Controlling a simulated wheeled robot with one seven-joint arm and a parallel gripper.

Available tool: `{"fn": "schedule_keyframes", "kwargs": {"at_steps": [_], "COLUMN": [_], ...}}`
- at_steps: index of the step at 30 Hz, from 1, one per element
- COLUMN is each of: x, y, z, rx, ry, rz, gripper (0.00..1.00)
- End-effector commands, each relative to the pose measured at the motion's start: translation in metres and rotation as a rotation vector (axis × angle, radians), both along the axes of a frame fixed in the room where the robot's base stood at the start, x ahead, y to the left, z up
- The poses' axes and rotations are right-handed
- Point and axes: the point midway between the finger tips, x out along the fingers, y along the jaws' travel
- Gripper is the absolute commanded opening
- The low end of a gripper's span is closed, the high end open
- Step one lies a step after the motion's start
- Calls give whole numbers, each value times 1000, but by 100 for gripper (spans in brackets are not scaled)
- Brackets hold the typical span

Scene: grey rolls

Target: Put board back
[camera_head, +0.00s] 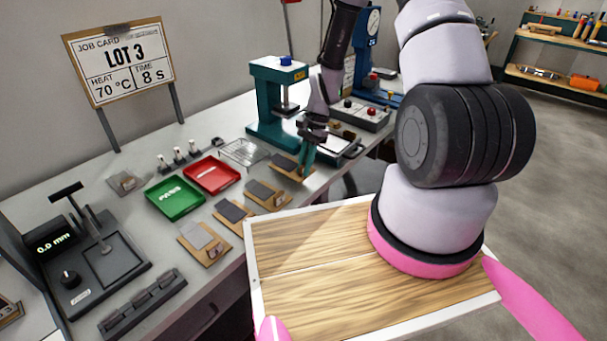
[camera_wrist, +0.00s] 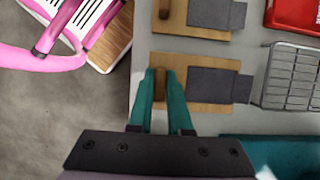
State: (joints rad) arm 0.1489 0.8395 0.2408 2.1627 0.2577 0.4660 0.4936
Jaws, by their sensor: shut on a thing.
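A small wooden board (camera_head: 281,171) with a dark grey sheet on it is at the far end of a row of similar boards along the bench's front edge. In the wrist view the board (camera_wrist: 210,109) lies level, with its grey sheet (camera_wrist: 208,82) toward the right end. My gripper (camera_head: 307,152) points down over the board's near end. Its teal fingers (camera_wrist: 160,76) are shut on the board's wooden grip block (camera_wrist: 160,90). The board appears to be at bench level; I cannot tell whether it touches the bench.
Other boards (camera_head: 262,197) lie nearer along the edge. A green tray (camera_head: 174,198), a red tray (camera_head: 211,175) and a wire rack (camera_head: 243,152) sit behind. A teal press (camera_head: 268,100) stands close behind my gripper. A job card (camera_head: 120,62) reads LOT 3, 70 °C, 8 s.

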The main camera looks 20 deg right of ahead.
Motion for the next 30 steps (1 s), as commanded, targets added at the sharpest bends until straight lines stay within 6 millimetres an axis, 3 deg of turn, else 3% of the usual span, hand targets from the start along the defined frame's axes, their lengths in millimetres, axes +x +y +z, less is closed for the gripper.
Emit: {"fn": "schedule_keyframes", "kwargs": {"at_steps": [6, 18, 19, 21, 30], "x": [-1, 0, 0, 0, 0], "y": [0, 0, 0, 0, 0], "z": [-31, -36, -37, -36, -36], "rx": [1, 0, 0, 0, 0], "ry": [3, 2, 1, 1, 1], "rz": [-1, -1, 0, 0, 0], "gripper": [0, 0, 21, 47, 47]}}
